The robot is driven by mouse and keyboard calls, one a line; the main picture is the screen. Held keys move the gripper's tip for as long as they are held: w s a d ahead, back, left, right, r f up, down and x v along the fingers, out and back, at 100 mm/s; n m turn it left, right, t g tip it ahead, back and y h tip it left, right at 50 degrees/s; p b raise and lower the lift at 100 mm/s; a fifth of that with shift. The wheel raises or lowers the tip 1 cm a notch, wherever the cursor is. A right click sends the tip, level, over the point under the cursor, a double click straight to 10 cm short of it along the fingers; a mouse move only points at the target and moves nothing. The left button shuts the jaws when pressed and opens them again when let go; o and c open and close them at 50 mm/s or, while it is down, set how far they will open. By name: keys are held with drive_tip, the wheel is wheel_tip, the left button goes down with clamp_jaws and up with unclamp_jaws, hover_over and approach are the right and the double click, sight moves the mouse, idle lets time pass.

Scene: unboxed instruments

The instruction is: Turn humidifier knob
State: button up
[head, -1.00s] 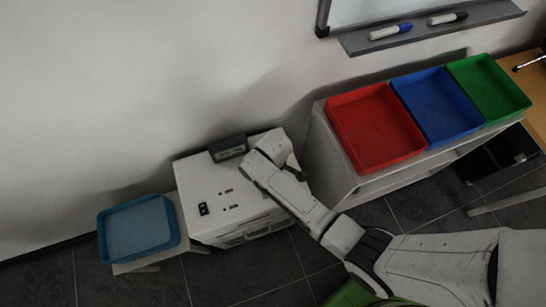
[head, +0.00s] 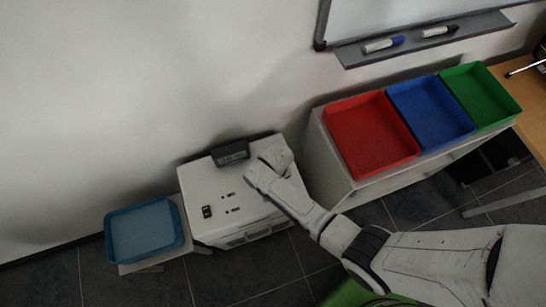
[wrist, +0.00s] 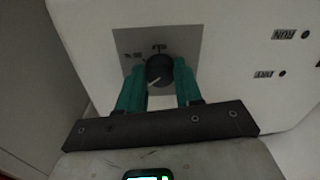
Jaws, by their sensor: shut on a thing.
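The white humidifier (head: 228,211) stands against the wall in the head view, with a dark display (head: 230,153) at its back edge. In the wrist view its round dark knob (wrist: 159,70) with a pale pointer line sits on a grey square plate (wrist: 126,42). My gripper (wrist: 158,77) has its two teal fingers on either side of the knob and is shut on it. The pointer line slants toward the lower left in the wrist view. In the head view my arm's end covers the knob, and the fingers are hidden.
Left of the humidifier, a blue tray (head: 145,205) rests on a low stand. At right, red (head: 368,135), blue (head: 430,107) and green (head: 480,95) trays sit on a white shelf (head: 335,165) close to my arm. Dark floor lies in front.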

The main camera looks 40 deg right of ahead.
drive_tip(key=shift+m, duration=0.4)
drive_tip(key=o, duration=1)
drive_tip(key=shift+o, duration=0.2)
drive_tip(key=shift+r, duration=0.1)
wheel_tip(320, 180, up, 11)
drive_tip(key=p, duration=0.1)
drive_tip(key=shift+d+f, duration=0.2)
drive_tip(key=shift+d, duration=0.05)
